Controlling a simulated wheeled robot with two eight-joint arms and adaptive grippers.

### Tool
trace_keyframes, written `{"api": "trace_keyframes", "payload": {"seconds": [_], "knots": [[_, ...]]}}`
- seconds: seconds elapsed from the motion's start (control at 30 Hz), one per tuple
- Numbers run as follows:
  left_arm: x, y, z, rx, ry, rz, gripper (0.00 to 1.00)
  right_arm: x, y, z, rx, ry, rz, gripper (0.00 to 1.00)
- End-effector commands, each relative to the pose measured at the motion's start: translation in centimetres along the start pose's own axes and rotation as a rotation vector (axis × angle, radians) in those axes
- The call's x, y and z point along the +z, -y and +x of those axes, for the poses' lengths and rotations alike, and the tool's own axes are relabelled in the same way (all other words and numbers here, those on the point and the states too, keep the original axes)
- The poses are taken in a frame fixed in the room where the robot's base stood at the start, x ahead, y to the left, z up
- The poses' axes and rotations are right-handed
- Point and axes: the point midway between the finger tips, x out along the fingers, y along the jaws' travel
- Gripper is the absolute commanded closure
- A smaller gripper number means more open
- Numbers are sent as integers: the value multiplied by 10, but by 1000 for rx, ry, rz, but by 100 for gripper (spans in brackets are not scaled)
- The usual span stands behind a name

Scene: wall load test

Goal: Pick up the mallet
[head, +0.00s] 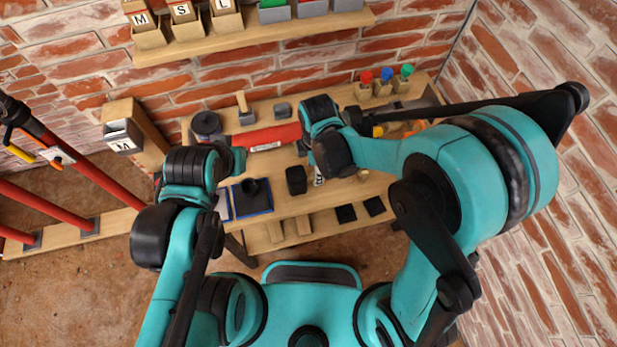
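What looks like the mallet (246,115) stands on the upper part of the wooden workbench (222,127), near the wall. Its pale wooden handle points up from a small grey head. The end of my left arm (233,161) is over the bench's left side, below and left of the mallet in the picture, apart from it. The end of my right arm (325,130) is over the middle of the bench, to the right of the mallet. I cannot make out the fingers of either gripper; the wrists hide them. Nothing visibly touches the mallet.
A dark round roll (206,123) and a small grey block (282,110) flank the mallet. A red bar (266,138) lies in front of it. A blue tray (239,210) holds a black part. A shelf (290,30) with lettered bins hangs above.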

Motion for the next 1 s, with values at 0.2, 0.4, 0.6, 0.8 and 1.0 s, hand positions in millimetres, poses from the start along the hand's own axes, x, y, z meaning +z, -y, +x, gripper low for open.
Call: {"api": "trace_keyframes", "payload": {"seconds": [0.2,0.4,0.6,0.8,1.0], "knots": [[9,0,12,0,0,0,100,2,1,36,1,0,2,55],[10,0,15,0,0,0,100,2,1,48,1,0,3,55],[10,0,14,0,0,0,100,2,1,47,1,0,3,60],[10,0,14,0,0,0,100,2,1,47,2,0,3,100],[10,0,14,0,0,0,100,2,1,47,2,0,3,100]]}}
